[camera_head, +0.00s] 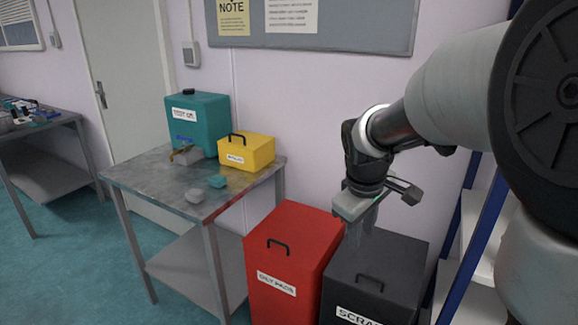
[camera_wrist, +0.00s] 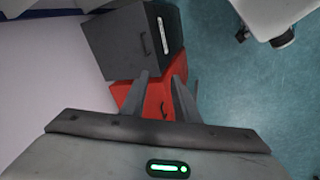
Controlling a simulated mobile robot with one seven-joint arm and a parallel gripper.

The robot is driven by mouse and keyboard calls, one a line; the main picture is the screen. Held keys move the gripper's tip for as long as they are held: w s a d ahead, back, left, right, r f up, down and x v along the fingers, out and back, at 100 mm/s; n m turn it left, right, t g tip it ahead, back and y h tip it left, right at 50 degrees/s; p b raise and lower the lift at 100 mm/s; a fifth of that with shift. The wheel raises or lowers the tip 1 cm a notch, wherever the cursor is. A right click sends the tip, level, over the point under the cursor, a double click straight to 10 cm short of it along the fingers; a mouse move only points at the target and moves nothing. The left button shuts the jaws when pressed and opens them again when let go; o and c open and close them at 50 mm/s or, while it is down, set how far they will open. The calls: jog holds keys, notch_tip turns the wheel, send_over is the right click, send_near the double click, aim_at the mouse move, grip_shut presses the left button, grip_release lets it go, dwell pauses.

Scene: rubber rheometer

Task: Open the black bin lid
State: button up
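The black bin (camera_head: 396,262) stands at the lower right in the head view, its lid shut. A small dark handle (camera_head: 370,283) is on the lid, and a white label starting "SCRA" (camera_head: 358,316) is on its front. In the wrist view the black bin (camera_wrist: 112,45) is at the top, with its handle (camera_wrist: 144,44) beyond my fingertips. My gripper (camera_head: 358,238) points down above the back of the bins, near the border between red and black. In the wrist view its two fingers (camera_wrist: 161,76) are apart, with nothing held between them, clear of the handle.
A red bin (camera_head: 305,232) with its own handle stands directly left of the black bin. A metal table (camera_head: 130,178) farther left holds a teal container (camera_head: 205,108), a yellow box (camera_head: 255,150) and small items. A blue-framed shelf (camera_head: 475,225) stands close on the right.

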jog(key=w+d+f+n+g, duration=0.1)
jog(key=w+d+f+n, duration=0.1)
jog(key=w+d+f, duration=0.3)
jog(key=n+b, duration=0.1)
jog(key=n, duration=0.1)
send_over(368, 288)
jog(key=shift+y, duration=0.3)
jog(key=s+x, duration=0.1)
jog(key=x, duration=0.6)
jog(key=s+a+x, duration=0.1)
jog(key=x, duration=0.6)
jog(key=s+a+f+x, duration=0.1)
jog(key=s+x, duration=0.1)
jog(key=x, duration=0.4)
jog(key=shift+f, duration=0.4)
jog(key=shift+c, duration=0.4)
grip_shut()
